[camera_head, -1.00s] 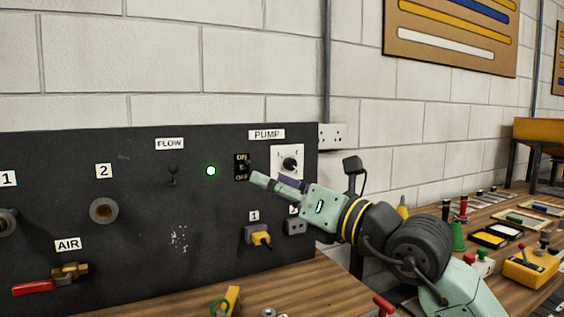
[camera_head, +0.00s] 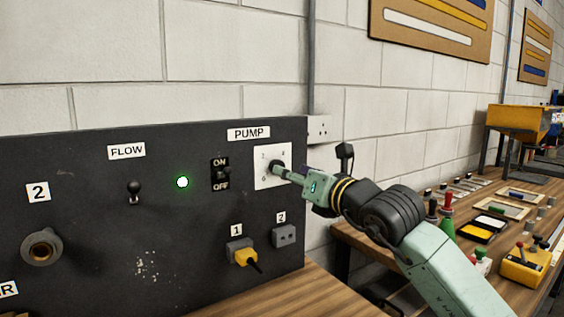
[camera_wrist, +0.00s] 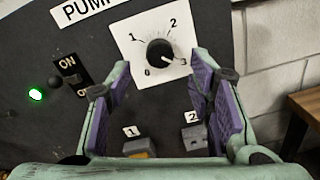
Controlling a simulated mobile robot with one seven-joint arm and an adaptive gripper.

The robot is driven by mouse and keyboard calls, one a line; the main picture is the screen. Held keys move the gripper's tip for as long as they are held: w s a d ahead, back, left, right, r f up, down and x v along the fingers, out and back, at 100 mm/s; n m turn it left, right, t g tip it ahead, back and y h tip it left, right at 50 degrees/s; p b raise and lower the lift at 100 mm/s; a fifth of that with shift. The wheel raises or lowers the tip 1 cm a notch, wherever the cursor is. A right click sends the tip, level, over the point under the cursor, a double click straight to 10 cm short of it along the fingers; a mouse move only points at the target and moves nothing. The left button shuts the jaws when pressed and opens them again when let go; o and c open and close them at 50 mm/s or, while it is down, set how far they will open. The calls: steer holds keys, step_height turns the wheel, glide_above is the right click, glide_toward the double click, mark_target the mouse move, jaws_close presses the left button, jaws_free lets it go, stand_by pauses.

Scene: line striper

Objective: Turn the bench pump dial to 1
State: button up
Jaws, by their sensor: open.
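The pump dial (camera_wrist: 160,52) is a round black knob on a white plate (camera_head: 284,156) marked 0, 1, 2 and 3. In the wrist view, its white pointer mark lies on the right side, toward the 3. The PUMP label (camera_head: 249,134) is above the plate. My gripper (camera_wrist: 160,85) is open, with a purple-padded finger on each side below the knob in the wrist view. In the head view, my gripper (camera_head: 284,172) is at the dial and hides part of it. I cannot tell whether a finger touches the knob.
The ON/OFF switch (camera_head: 220,174) and a lit green lamp (camera_head: 182,182) are left of the dial. Below are socket 1 with a yellow plug (camera_head: 246,258) and grey socket 2 (camera_head: 285,235). A wooden bench (camera_head: 345,236) with several items stands at right.

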steer(key=p+x, duration=0.1)
steer(key=x, duration=0.4)
jaws_close()
stand_by(0.6)
steer(key=shift+f, duration=0.1)
